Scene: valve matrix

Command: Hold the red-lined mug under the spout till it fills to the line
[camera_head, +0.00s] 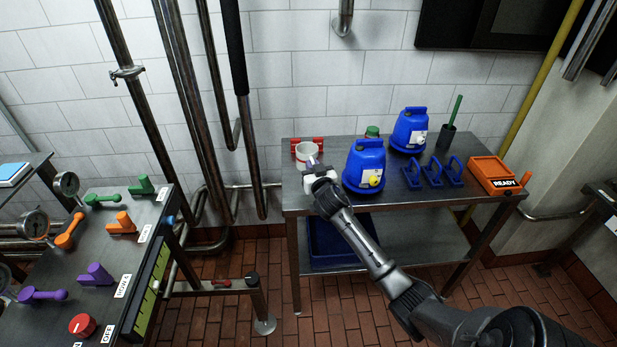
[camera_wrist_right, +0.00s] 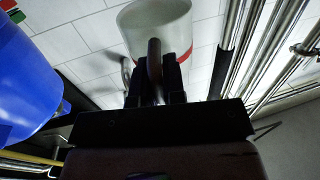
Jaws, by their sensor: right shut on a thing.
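The white mug (camera_head: 306,151) is above the left end of the steel table in the head view. In the right wrist view the mug (camera_wrist_right: 158,28) shows a red line around its wall. My right gripper (camera_head: 316,176) is shut on the mug's handle; the fingers (camera_wrist_right: 157,82) close around the handle in the wrist view. The inside of the mug and any liquid level cannot be made out. A metal spout (camera_head: 344,20) comes from the tiled wall at the top, well above the mug and to its right. My left gripper is out of view.
Two blue jugs (camera_head: 364,168) (camera_head: 409,132), a dark cup with a green stick (camera_head: 446,137), blue brackets (camera_head: 432,174) and an orange READY box (camera_head: 494,174) crowd the steel table (camera_head: 300,201). A red item (camera_head: 320,144) sits behind the mug. Coloured valves fill the left bench (camera_head: 75,262).

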